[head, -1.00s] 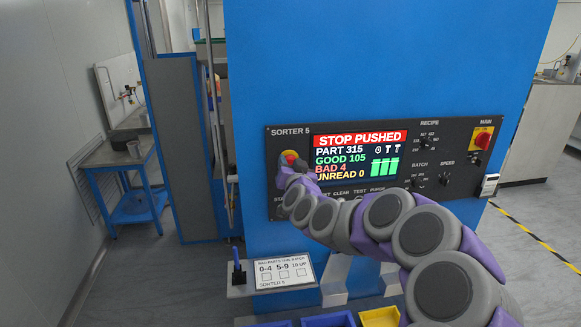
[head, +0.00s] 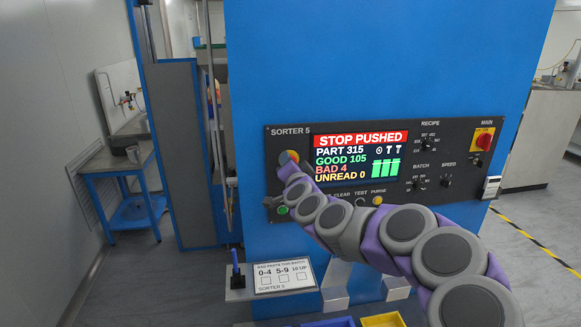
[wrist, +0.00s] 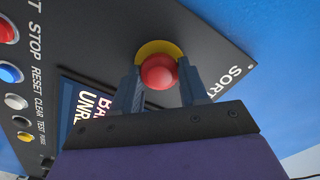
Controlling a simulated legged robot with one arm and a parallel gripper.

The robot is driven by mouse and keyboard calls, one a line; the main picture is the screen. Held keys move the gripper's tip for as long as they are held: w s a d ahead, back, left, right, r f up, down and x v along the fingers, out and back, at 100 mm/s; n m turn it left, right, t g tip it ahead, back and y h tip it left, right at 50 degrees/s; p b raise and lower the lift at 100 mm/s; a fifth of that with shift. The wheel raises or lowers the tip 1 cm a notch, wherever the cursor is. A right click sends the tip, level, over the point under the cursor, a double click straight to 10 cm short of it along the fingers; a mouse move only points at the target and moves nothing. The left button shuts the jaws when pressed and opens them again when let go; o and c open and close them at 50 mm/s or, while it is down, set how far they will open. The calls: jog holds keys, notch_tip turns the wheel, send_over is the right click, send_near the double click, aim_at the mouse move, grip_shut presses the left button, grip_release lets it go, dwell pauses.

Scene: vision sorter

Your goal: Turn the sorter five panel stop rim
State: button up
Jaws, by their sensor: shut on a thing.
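The sorter five panel (head: 400,150) is on the blue machine front, and its screen (head: 360,155) reads STOP PUSHED. The stop button is a red dome (wrist: 158,71) with a yellow ring (wrist: 157,47) behind it in the wrist view. In the head view the stop (head: 289,157) is at the panel's left side, partly covered by my arm. My gripper (wrist: 161,86) has one finger on each side of the red stop and is shut on its rim. The exact finger contact is hard to see. My gripper (head: 290,172) is mostly hidden behind my wrist in the head view.
A row of small buttons, including a green one (head: 282,210), lies below the screen near my arm. Recipe, batch and speed knobs and a red main switch (head: 483,140) are at the right. A card (head: 283,275) stands below; bins (head: 382,320) are at the bottom edge.

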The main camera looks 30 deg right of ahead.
dwell(0.3)
jog(key=o, duration=1.1)
jog(key=shift+d, duration=0.15)
jog(key=shift+c, duration=0.2)
jog(key=b+v, duration=0.5)
jog(key=v, duration=1.2)
jog(key=shift+s, duration=0.15)
